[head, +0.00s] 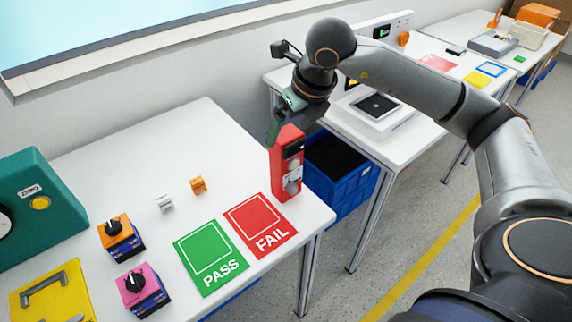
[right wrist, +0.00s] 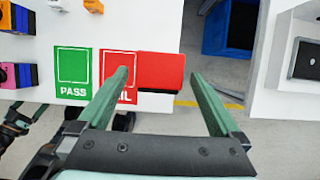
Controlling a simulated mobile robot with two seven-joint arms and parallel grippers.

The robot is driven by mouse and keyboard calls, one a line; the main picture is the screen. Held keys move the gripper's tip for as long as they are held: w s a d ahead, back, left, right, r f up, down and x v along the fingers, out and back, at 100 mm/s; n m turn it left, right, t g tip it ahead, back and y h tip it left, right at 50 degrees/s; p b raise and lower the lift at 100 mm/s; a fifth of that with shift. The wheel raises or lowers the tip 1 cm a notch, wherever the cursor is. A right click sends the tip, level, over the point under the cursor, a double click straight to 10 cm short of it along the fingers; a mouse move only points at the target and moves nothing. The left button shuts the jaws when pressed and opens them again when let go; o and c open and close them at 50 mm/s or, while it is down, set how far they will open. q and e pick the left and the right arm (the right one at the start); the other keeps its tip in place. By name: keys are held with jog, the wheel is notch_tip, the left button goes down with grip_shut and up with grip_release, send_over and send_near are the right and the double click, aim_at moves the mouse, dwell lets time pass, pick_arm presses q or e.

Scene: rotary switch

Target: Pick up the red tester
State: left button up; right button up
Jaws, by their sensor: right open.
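The red tester (head: 287,172) is an upright red block with a dark display and a grey knob on its front. It stands at the right edge of the white table, beside the red FAIL card. My right gripper (head: 287,126) is at the tester's top in the head view, and its fingers partly hide it there. In the right wrist view the green fingers of my right gripper (right wrist: 160,85) are open. The red top of the tester (right wrist: 160,70) shows between their tips, with a gap on the right side. I cannot tell if either finger touches it. My left gripper is not in the head view.
The green PASS card (head: 211,258) and FAIL card (head: 260,226) lie on the table (head: 130,160). Orange (head: 121,237) and pink (head: 142,291) switch boxes stand to the left, near a green machine (head: 40,215). A blue crate (head: 342,175) sits beyond the table's right edge.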

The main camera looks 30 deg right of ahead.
aim_at(287, 167)
jog(key=shift+p+x, duration=0.3)
jog(key=shift+x, duration=2.9)
jog(key=shift+w, duration=0.1)
jog(key=shift+r, duration=0.1)
jog(key=shift+c, duration=0.4)
grip_shut()
